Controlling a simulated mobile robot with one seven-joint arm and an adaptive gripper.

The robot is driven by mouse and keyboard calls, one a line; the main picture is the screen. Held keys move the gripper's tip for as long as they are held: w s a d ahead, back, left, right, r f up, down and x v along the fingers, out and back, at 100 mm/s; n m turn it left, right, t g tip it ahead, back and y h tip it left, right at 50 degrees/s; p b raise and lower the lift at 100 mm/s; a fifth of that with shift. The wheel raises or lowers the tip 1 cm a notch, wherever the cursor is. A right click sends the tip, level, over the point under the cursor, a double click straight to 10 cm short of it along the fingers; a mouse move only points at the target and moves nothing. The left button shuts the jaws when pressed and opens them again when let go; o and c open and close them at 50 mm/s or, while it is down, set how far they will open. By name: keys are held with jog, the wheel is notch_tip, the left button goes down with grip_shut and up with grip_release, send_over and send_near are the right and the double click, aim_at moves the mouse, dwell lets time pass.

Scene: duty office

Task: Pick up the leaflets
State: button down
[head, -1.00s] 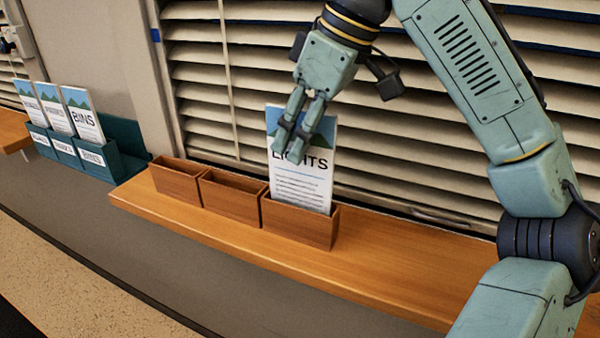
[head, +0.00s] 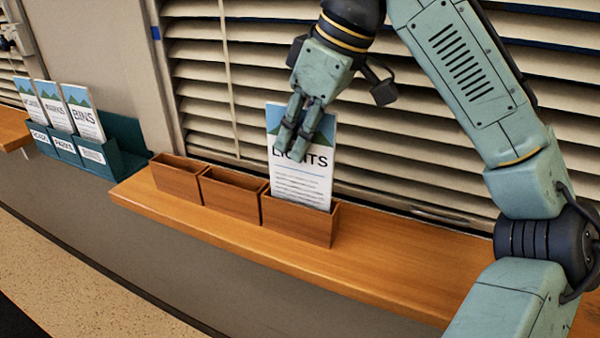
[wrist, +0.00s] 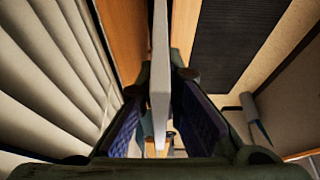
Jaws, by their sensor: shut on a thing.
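The leaflets headed "LIGHTS" (head: 302,180) stand upright in the rightmost of three wooden boxes (head: 298,224) on the wooden ledge. My gripper (head: 298,145) is at the upper part of these leaflets, its fingers covering some of the heading. It is shut on them, one finger on each side. In the wrist view the leaflets (wrist: 160,60) show edge-on as a pale strip between the dark finger pads. Their lower end is hidden inside the box.
The other two wooden boxes, the left one (head: 177,180) and the middle one (head: 232,197), look empty. A teal rack (head: 110,165) at the left holds leaflets, one set headed "BINS" (head: 83,113). Slatted blinds (head: 420,150) rise close behind the ledge (head: 390,262), which is clear at right.

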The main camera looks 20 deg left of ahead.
jog(key=shift+r, duration=0.15)
dwell(0.5)
notch_tip(320, 180, up, 10)
jog(key=shift+f, duration=0.15)
dwell(0.4)
jog(key=shift+f, duration=0.15)
dwell(0.5)
